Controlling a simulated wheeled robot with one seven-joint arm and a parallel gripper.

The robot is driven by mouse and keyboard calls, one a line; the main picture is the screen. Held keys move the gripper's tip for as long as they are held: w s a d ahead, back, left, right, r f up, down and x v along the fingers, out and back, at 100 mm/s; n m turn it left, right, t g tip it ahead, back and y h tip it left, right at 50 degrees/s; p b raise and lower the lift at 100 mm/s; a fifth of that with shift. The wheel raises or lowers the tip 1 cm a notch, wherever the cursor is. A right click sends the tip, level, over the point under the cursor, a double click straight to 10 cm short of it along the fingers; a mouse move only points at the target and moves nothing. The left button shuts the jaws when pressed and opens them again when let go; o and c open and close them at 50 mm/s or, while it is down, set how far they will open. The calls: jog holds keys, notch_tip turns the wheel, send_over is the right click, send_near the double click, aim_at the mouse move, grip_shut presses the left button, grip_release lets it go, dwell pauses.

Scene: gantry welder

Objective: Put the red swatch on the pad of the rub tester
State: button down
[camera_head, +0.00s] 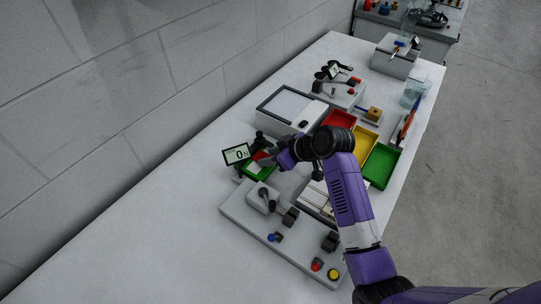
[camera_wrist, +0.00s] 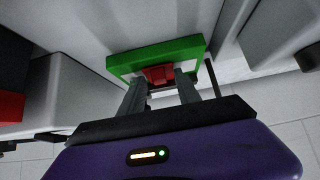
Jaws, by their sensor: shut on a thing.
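The red swatch (camera_wrist: 158,74) is between my gripper's fingertips (camera_wrist: 160,84) in the wrist view, and the fingers are shut on it. It lies against a green-rimmed tray (camera_wrist: 127,62). In the head view a bit of red (camera_head: 261,156) shows at my gripper (camera_head: 271,160), above the small green tray (camera_head: 250,174). I cannot tell whether the swatch touches the tray. A grey machine with a base plate (camera_head: 235,212), an arm and coloured knobs stands in front; I cannot tell surely that it is the rub tester. Its pad is not clear.
A display reading 0 (camera_head: 236,154) stands left of the green tray. Red (camera_head: 341,120), yellow (camera_head: 364,139) and green bins (camera_head: 381,166) stand right of my wrist. A white boxy device (camera_head: 290,106) is behind. The table's left front (camera_head: 130,245) is clear.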

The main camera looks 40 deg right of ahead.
jog(key=shift+f, duration=0.2)
jog(key=c, duration=0.8)
grip_release()
jog(key=shift+o, duration=0.2)
jog(key=shift+r, duration=0.1)
jog(key=v, duration=0.7)
jog(key=shift+s+r+b, duration=0.2)
jog(key=shift+s+b, duration=0.1)
jog(key=shift+b, duration=0.05)
jog(key=shift+d, duration=0.1)
